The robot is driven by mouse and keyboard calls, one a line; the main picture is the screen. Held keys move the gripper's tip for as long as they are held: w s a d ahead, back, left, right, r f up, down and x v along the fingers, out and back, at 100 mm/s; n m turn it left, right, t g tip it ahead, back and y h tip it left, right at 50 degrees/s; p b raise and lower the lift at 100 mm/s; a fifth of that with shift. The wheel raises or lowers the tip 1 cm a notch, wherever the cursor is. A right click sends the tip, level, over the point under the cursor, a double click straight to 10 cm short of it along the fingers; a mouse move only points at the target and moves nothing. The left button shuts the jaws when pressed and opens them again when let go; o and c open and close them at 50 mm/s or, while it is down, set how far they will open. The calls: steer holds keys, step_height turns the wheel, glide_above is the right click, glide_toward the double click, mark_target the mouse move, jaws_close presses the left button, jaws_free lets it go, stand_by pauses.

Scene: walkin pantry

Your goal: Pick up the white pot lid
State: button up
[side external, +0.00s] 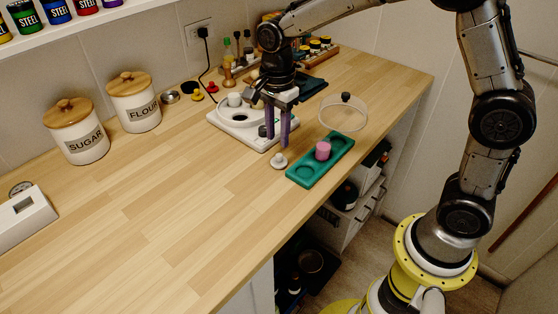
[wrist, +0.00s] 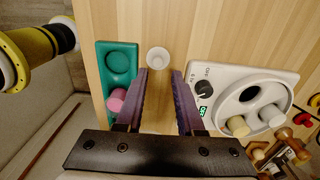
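A small white round piece with a raised knob (side external: 278,161), which looks like the white pot lid, lies on the wooden counter near the front edge. It also shows in the wrist view (wrist: 158,57), just beyond and between my fingertips. My gripper (side external: 277,142) points down with its two purple fingers apart and empty. In the side view the fingertips are above and slightly behind the white piece, not touching it. In the wrist view the fingers (wrist: 158,75) stand either side of a clear gap.
A green tray (side external: 299,174) with a pink cylinder (side external: 322,151) is right of the white piece. A white appliance (wrist: 201,71) with a dial stands on its other side.

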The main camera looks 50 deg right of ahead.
mark_target(279, 155)
steer(key=shift+s+f, duration=0.2)
steer(key=shift+f, duration=2.45)
jaws_close()
